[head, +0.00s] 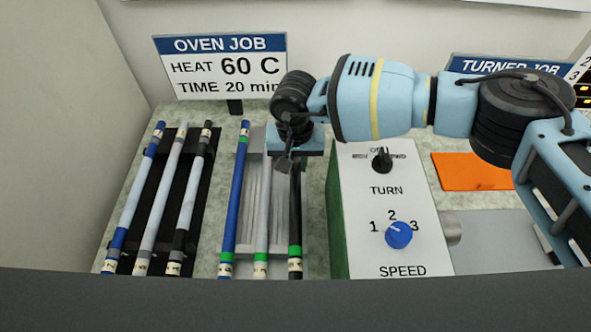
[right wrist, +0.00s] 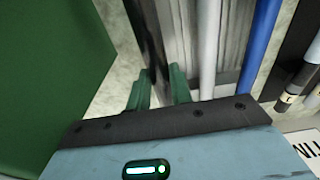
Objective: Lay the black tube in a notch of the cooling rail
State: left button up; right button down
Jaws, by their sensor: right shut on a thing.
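The black tube (head: 296,220), with a green band and a pale label at its near end, lies along the right side of a grey grooved tray (head: 251,190). My right gripper (head: 287,163) is at the tube's far part, pointing down. In the right wrist view its green fingers (right wrist: 159,88) are shut around the black tube (right wrist: 148,42). Whether the tube is lifted off the tray is hard to tell. A black rack (head: 150,190) with three rods stands to the left. Which of the two is the cooling rail is not labelled in view. My left gripper is not in view.
A blue tube (head: 235,200) and a light grey tube (head: 263,215) lie in the grey tray. A control box (head: 385,255) with a black switch and blue knob stands close right. An "OVEN JOB" sign (head: 222,66) stands behind. An orange plate (head: 468,172) lies farther right.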

aim_at(295, 172)
jog(key=shift+f, duration=1.75)
jog(key=shift+f, duration=0.15)
jog(key=c, duration=1.3)
grip_release()
jog(key=shift+o, duration=0.2)
jog(key=r, duration=1.2)
jog(key=shift+s+r, duration=0.15)
jog(key=shift+s, duration=0.2)
